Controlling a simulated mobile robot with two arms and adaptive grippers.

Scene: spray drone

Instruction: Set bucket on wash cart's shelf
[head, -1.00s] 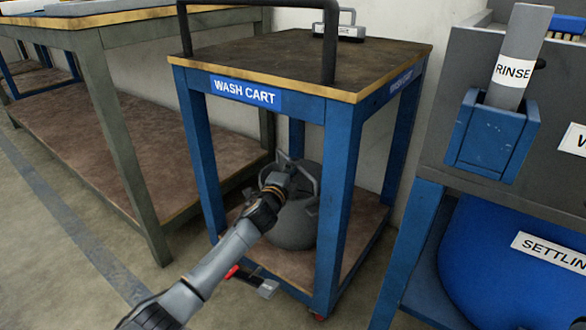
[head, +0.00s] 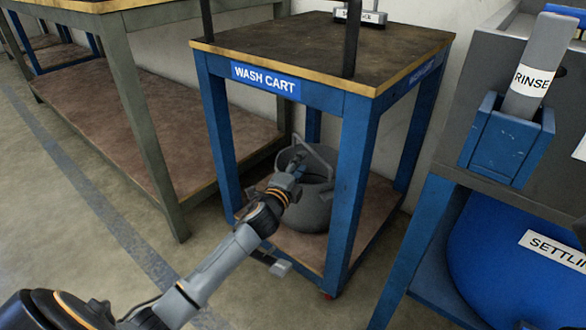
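A dark grey bucket (head: 317,208) stands roughly upright on the brown lower shelf (head: 300,250) of the blue wash cart (head: 358,180). Its handle (head: 318,158) is raised above the rim. My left gripper (head: 297,168) reaches in through the open front of the cart and is at the near left side of the bucket, close to the handle. The gripper and wrist hide part of the rim and left side. The fingers are small and dark against the bucket, so I cannot tell whether they grip the handle. My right gripper is not in view.
The cart's front legs (head: 350,200) stand close on both sides of my arm's way in. A long workbench (head: 160,120) stands at the left.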

